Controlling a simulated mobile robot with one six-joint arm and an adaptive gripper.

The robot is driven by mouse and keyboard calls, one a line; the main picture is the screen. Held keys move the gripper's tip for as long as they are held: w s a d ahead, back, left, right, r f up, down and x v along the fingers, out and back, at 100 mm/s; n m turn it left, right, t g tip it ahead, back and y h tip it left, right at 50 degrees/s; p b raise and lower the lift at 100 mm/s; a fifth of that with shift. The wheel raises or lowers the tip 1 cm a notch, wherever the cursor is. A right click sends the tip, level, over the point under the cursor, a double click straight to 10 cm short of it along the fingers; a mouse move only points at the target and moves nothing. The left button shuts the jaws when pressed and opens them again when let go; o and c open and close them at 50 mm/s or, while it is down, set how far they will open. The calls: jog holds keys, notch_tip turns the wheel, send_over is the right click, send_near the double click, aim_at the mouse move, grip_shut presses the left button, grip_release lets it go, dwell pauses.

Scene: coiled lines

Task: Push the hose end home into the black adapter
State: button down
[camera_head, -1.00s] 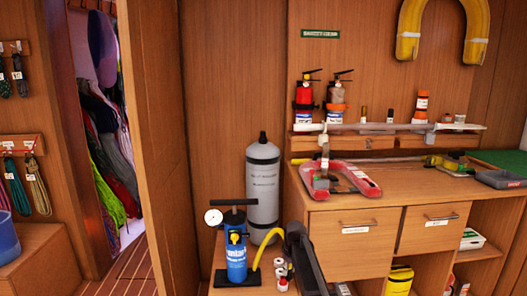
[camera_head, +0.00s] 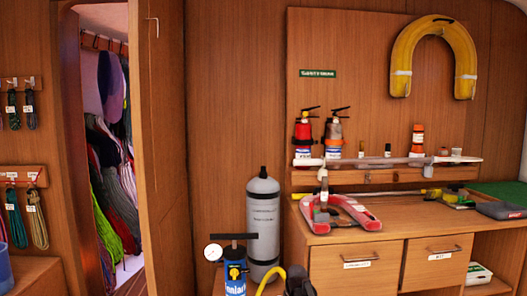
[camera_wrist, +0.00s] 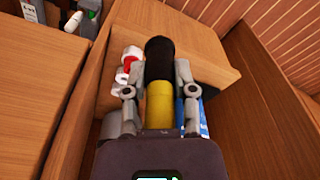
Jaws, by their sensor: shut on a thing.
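My gripper (camera_wrist: 157,80) is shut on the yellow hose (camera_wrist: 160,106), with one finger on each side of it. A black cylinder (camera_wrist: 158,60) lies straight ahead of the yellow part, in line with it; I cannot tell whether it is the adapter or a black end of the hose, nor how deep any joint is. In the head view the yellow hose (camera_head: 269,279) curves beside the blue pump (camera_head: 235,280). A dark part of my arm at the bottom edge hides the hose end there.
A grey cylinder (camera_head: 263,225) stands behind the pump. A red and white item (camera_wrist: 131,62) is left of the black cylinder, and a wooden board (camera_wrist: 205,72) lies under it. A workbench (camera_head: 400,225) with drawers stands to the right; an open doorway is at the left.

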jog(key=shift+f+b, duration=3)
jog(key=shift+f, duration=0.25)
jog(key=shift+d, duration=0.1)
